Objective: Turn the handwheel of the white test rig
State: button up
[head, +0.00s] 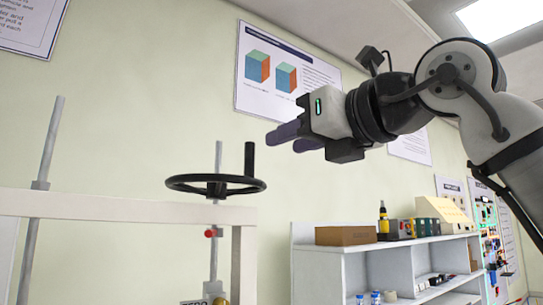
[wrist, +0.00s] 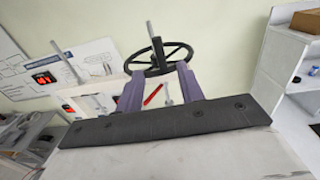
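The black handwheel (head: 215,184) lies flat on a vertical shaft at the top of the white test rig (head: 75,204). An upright black handle (head: 249,160) stands on the wheel's right side. My gripper (head: 283,134) is above and to the right of the wheel in the head view, apart from it. In the wrist view, the handwheel (wrist: 159,58) shows beyond the fingertips, and my gripper (wrist: 157,78) has its two purple fingers spread with a gap between them. Nothing is held. The rig's lower part is cut off in the head view.
A second upright rod (head: 42,170) rises from the rig at left. A white shelf unit (head: 385,258) with a brown box (head: 345,235) and tools stands at right. Posters hang on the wall behind. The air between gripper and wheel looks clear.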

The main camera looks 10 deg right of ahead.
jog(key=shift+v, duration=0.85)
